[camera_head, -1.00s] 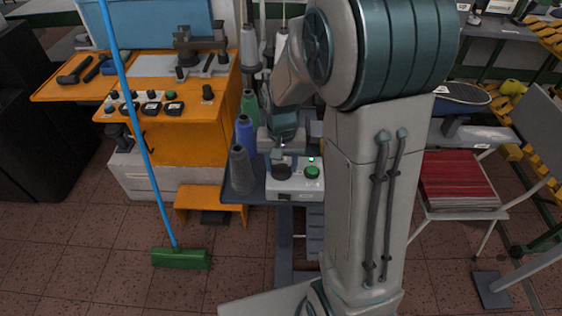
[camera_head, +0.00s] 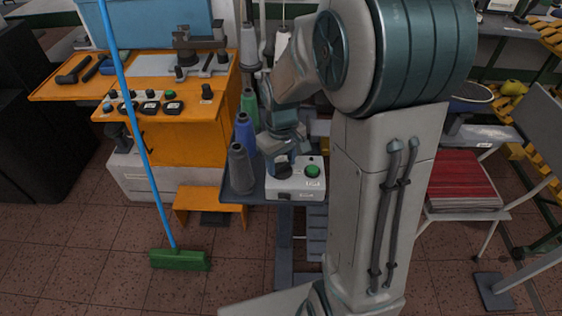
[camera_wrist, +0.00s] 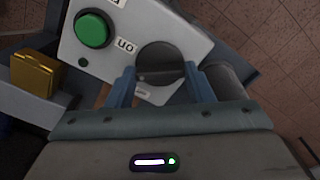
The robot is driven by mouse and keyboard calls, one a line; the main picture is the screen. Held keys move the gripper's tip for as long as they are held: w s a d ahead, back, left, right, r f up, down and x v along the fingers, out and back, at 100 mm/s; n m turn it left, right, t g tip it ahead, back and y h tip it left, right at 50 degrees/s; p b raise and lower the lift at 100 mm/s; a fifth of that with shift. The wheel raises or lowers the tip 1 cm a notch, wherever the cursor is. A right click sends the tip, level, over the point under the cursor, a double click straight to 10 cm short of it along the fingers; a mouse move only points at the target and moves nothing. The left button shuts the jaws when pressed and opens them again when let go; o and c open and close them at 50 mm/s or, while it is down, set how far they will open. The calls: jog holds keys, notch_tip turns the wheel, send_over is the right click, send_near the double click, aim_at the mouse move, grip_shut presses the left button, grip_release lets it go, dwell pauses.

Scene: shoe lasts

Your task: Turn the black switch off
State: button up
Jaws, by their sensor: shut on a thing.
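The black switch (camera_wrist: 160,64) is a round dark knob on a white control box (camera_head: 300,190). In the wrist view it sits between the two blue fingers of my gripper (camera_wrist: 162,84), which are closed on its sides. A label reading "ON" lies beside the knob. In the head view the black switch (camera_head: 283,171) is partly hidden under my gripper (camera_head: 283,160), which comes down from above. A green button (camera_head: 313,171) sits on the same box to the right; it also shows in the wrist view (camera_wrist: 92,30).
Grey, blue and green thread cones (camera_head: 241,168) stand close on the left of the box. An orange workbench (camera_head: 185,130) is further left. A blue-handled broom (camera_head: 180,258) stands in front of it. A gold block (camera_wrist: 36,72) lies near the box in the wrist view.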

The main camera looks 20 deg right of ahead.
aim_at(281, 165)
jog(key=n, duration=0.5)
jog(key=shift+n, duration=0.3)
jog(key=n, duration=0.4)
jog(key=shift+r+n, duration=0.1)
jog(key=shift+n, duration=0.3)
jog(key=o, duration=1)
notch_tip(281, 165, up, 14)
